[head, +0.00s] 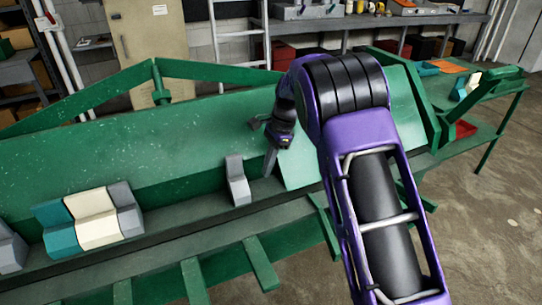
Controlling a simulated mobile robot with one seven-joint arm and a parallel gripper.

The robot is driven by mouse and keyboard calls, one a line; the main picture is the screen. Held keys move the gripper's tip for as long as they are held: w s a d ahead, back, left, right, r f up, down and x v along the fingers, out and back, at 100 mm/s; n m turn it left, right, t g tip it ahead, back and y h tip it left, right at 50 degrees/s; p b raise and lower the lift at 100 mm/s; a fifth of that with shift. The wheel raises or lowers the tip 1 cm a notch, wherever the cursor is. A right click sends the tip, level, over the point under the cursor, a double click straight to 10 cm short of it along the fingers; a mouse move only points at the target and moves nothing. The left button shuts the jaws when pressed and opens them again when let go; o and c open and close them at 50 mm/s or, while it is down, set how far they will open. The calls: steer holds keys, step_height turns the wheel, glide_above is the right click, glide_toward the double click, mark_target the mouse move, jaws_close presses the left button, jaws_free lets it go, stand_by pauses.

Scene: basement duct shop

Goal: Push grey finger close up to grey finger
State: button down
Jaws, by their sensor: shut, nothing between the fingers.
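A lone narrow grey finger (238,181) stands upright on the ledge of the green machine (170,238). To its left, past a bare stretch of ledge, another grey finger (126,209) is the right end of a row. A cream finger (93,217) and a teal finger (57,229) stand against it in that row. My gripper (270,163) points down just right of the lone grey finger, its tips shut and empty. I cannot tell whether it touches that finger.
Another grey finger (10,249) stands at the left edge, apart from the teal one. The ledge between the two grey fingers is clear. Green bars stick out in front. A side table (490,95) at right holds several parts and an orange cloth (447,66).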

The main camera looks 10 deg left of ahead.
mark_target(261, 188)
steer(key=x, duration=0.4)
steer(key=shift+s+a+r, duration=0.15)
steer(key=shift+s+a, duration=0.2)
steer(key=shift+a, duration=0.25)
steer(key=shift+s+a+r, duration=0.15)
steer(key=shift+s+a, duration=0.25)
steer(key=shift+a, duration=0.15)
steer(key=shift+s+a, duration=0.25)
steer(key=shift+a, duration=0.25)
